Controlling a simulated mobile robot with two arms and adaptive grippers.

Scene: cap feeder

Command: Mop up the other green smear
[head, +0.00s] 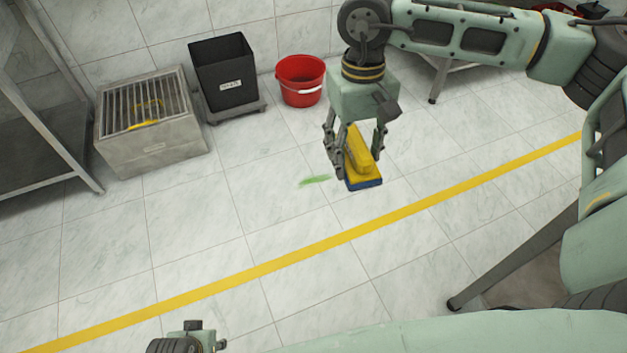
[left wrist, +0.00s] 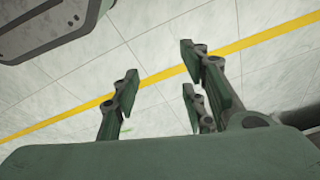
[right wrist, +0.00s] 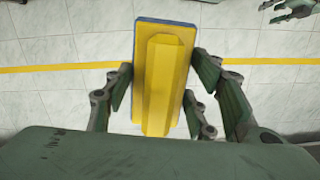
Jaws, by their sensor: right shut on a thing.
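A green smear (head: 315,180) lies on the white tiled floor, on the far side of the yellow line. My right gripper (head: 358,160) is shut on a yellow scrubber (head: 362,160) with a blue underside, just right of the smear in the head view. The scrubber (right wrist: 165,80) fills the middle of the right wrist view between the fingers. I cannot tell whether it touches the floor. My left gripper (left wrist: 160,85) is open and empty in the left wrist view. A small bit of green (left wrist: 126,129) shows on the floor there, between its fingers.
A grated metal box (head: 150,150) with a yellow thing on its grate stands at the left. A black bin (head: 225,75) on a low dolly and a red bucket (head: 301,82) stand beside it. A metal rack (head: 40,120) is at the far left. The floor around the yellow line (head: 300,256) is clear.

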